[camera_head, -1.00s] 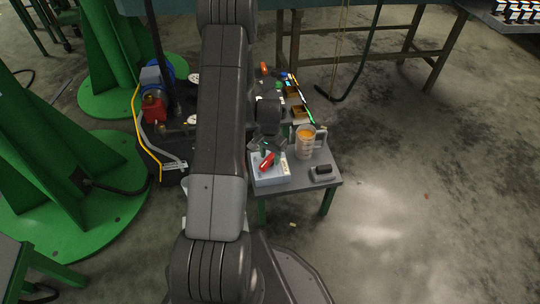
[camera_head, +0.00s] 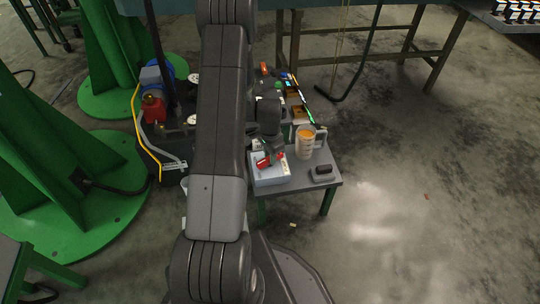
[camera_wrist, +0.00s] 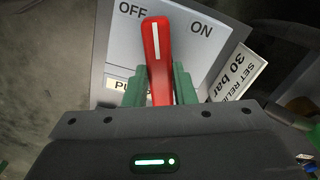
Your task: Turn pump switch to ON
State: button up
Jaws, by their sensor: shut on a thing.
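The pump switch is a red lever (camera_wrist: 157,60) with a white stripe on a pale grey box (camera_wrist: 210,72). In the wrist view the lever points almost straight up, between the printed words OFF and ON and a little nearer OFF. My gripper (camera_wrist: 159,82) is shut on the lever, with one green finger on each side. In the head view the box (camera_head: 271,180) stands on the small grey table, and my gripper (camera_head: 268,155) is down at the red lever (camera_head: 263,161), partly hiding it.
A measuring jug (camera_head: 305,143) with orange liquid stands right of the box, with a dark-topped block (camera_head: 322,173) in front of it. A "SET RELIEF 30 bar" label (camera_wrist: 238,72) lies beside the switch. The pump rig with a yellow hose (camera_head: 135,120) stands left.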

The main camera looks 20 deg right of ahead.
jog(key=m, duration=0.4)
jog(key=shift+m, duration=0.3)
dwell(0.4)
jog(key=o, duration=1)
notch_tip(320, 180, up, 14)
jog(key=p, duration=0.4)
jog(key=shift+f, duration=0.1)
jog(key=shift+f, duration=0.15)
